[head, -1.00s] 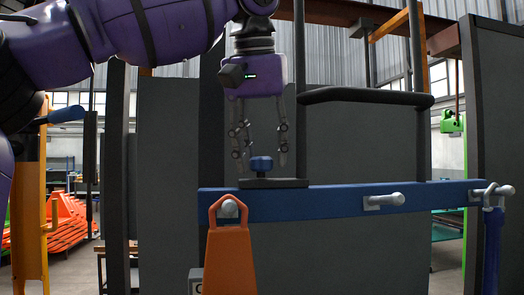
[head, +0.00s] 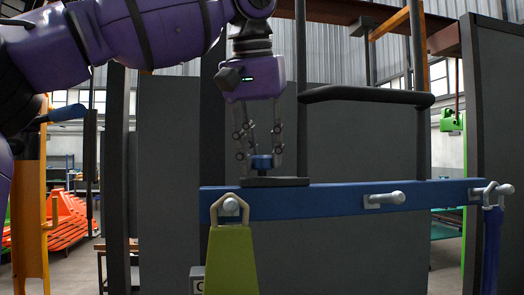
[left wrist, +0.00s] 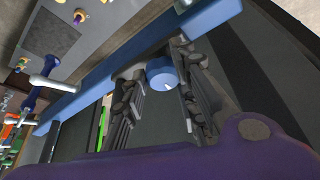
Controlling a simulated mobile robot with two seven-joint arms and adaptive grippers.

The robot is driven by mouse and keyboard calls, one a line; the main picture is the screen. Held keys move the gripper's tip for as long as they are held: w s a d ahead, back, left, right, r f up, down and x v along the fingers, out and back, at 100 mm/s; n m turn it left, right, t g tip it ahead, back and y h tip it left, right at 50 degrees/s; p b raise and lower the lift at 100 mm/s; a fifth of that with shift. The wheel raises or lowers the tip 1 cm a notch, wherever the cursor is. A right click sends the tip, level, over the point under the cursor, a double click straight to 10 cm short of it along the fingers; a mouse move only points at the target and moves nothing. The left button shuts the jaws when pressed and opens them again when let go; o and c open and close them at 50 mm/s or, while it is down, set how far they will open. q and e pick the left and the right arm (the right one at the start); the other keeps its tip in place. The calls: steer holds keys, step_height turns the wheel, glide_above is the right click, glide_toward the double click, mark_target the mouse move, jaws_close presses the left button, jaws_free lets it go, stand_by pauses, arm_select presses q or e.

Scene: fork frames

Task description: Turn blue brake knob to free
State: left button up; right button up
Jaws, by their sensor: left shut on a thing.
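The blue brake knob (head: 262,163) stands on a dark base plate (head: 275,182) on top of the blue beam (head: 330,201). My left gripper (head: 262,159) points straight down from above, its two fingers shut on the sides of the knob. In the left wrist view the knob (left wrist: 161,72) sits between the dark fingers (left wrist: 160,90) and bears a small white mark on its near edge. I cannot read which setting the mark points to. My right gripper is not in view.
A dark padded bar (head: 366,95) on uprights stands right of my left gripper. A silver handle (head: 384,198) sticks out of the beam. A yellow-green tapered piece (head: 230,262) hangs from a peg at its left end. Grey panels stand behind.

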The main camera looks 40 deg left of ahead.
arm_select(q)
steer(key=m+h, duration=0.1)
steer(key=m, duration=0.2)
steer(key=shift+s+m, duration=0.1)
steer(key=shift+m, duration=0.2)
steer(key=m+h, duration=0.2)
steer(key=m, duration=0.1)
steer(key=shift+a+f+m, duration=0.1)
steer(key=shift+a+m, duration=0.05)
steer(key=shift+m, duration=0.25)
steer(key=m, duration=0.2)
steer(key=m+h, duration=0.1)
steer(key=m, duration=0.1)
steer(key=shift+a+f+g+h+b, duration=0.1)
steer(key=shift+a+g+h+b, duration=0.1)
steer(key=shift+g+h+b, duration=0.15)
steer(key=m, duration=0.2)
steer(key=m+g, duration=0.1)
steer(key=m, duration=0.1)
steer(key=m+h, duration=0.1)
steer(key=m, duration=0.1)
steer(key=shift+a+g+b, duration=0.25)
steer(key=shift+a+b, duration=0.05)
steer(key=shift+b, duration=0.1)
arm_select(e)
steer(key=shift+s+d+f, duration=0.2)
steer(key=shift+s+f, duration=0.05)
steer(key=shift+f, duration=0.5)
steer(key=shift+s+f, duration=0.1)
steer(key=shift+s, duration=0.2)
